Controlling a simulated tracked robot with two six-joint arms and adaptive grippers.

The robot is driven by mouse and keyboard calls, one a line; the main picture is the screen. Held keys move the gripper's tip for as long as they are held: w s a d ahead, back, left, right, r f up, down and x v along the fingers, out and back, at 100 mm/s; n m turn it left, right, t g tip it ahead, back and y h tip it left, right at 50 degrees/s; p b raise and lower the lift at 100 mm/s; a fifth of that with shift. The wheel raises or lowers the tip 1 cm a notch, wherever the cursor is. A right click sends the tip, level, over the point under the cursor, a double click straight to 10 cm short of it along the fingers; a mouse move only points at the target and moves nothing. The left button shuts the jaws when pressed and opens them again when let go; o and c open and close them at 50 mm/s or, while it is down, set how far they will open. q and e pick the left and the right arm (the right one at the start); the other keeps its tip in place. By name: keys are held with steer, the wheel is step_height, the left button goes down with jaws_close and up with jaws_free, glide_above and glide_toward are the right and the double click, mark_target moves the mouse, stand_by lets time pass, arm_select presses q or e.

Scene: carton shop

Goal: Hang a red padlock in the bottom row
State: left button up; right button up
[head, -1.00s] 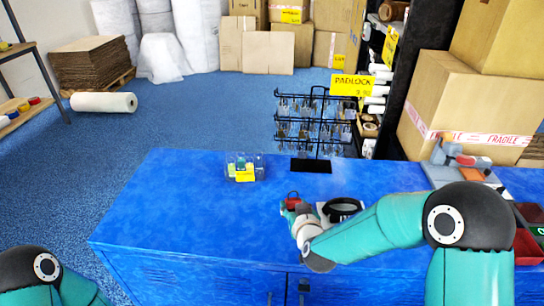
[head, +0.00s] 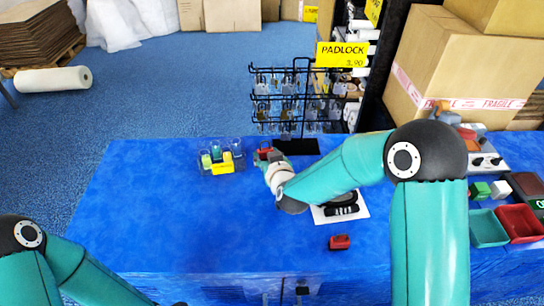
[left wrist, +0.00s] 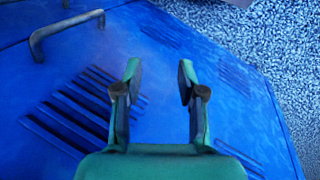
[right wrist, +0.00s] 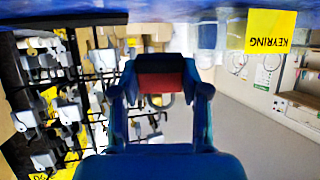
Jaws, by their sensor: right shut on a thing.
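My right gripper (head: 268,157) is shut on a red padlock, held just above the blue table in front of the rack. In the right wrist view the padlock's red body (right wrist: 160,83) shows between the fingers, with its shackle below it in the picture. The black wire rack (head: 296,68) stands at the table's back with rows of hanging grey padlocks. The lower row is partly hidden by padlocks and the stand. In the right wrist view, the rack (right wrist: 75,60) appears upside down at the left. My left gripper (left wrist: 160,72) is open and empty, facing the blue cabinet front.
A yellow PADLOCK sign (head: 342,54) tops the rack. Clear cups (head: 214,163) with coloured items stand left of my right gripper. A small red item (head: 340,242) lies near a white card (head: 352,207) with a black object. Red (head: 520,222) and green trays sit right. The left table area is clear.

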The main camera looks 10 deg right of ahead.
steer(key=shift+w, duration=1.05)
steer(key=shift+w+d+f+p, duration=0.15)
steer(key=shift+w+p, duration=0.15)
steer(key=shift+w, duration=0.45)
steer(key=shift+w+d+p, duration=0.2)
steer(key=shift+w+p, duration=0.05)
steer(key=shift+w, duration=0.45)
steer(key=shift+w+d+f+p, duration=0.15)
steer(key=shift+w+p, duration=0.15)
steer(key=shift+w, duration=0.45)
steer(key=shift+w+f, duration=0.1)
steer(key=shift+w, duration=0.1)
steer(key=shift+w+d+f+b, duration=0.1)
steer(key=shift+w+f+b, duration=0.05)
steer(key=shift+w+b, duration=0.45)
steer(key=shift+s, duration=0.1)
steer(key=o, duration=1.1)
steer(key=shift+f, duration=0.1)
